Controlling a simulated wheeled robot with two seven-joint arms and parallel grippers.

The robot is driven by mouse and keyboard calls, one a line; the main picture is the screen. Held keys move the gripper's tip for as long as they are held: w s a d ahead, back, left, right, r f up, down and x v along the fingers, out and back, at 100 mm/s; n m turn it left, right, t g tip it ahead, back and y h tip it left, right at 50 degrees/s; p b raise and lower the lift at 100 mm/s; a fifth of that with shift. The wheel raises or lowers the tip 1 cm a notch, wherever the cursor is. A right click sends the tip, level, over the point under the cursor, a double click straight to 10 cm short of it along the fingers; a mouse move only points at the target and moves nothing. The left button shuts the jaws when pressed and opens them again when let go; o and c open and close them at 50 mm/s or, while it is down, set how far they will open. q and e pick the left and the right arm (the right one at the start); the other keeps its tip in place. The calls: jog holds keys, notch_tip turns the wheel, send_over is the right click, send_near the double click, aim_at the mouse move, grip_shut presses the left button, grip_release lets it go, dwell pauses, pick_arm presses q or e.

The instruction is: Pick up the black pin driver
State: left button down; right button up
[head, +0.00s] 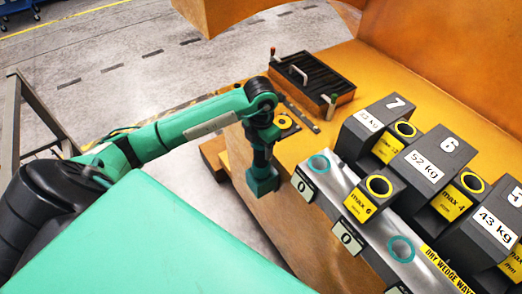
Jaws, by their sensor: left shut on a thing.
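My left gripper (262,182) points down beside the front edge of the orange bench, left of the grey wedge rail. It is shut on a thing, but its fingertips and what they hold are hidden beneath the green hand. I cannot make out the black pin driver for certain anywhere in the head view. My right gripper is not in view.
A black slatted tray (318,78) with a white handle lies on the orange bench (352,62). A red-topped tool (272,53) and a green-topped one (332,98) stand by it. Labelled castings, such as number 7 (375,120), line the grey rail (340,190) at right.

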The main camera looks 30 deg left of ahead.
pick_arm(q)
jog(key=shift+r, duration=0.15)
jog(key=shift+w+r+b, duration=0.1)
jog(key=shift+r+b, duration=0.2)
jog(key=shift+r, duration=0.45)
notch_tip(320, 180, up, 8)
jog(key=shift+f+b, duration=0.25)
jog(key=shift+b, duration=0.65)
notch_tip(320, 180, up, 21)
jog(key=p, duration=0.8)
jog(key=shift+f, duration=0.15)
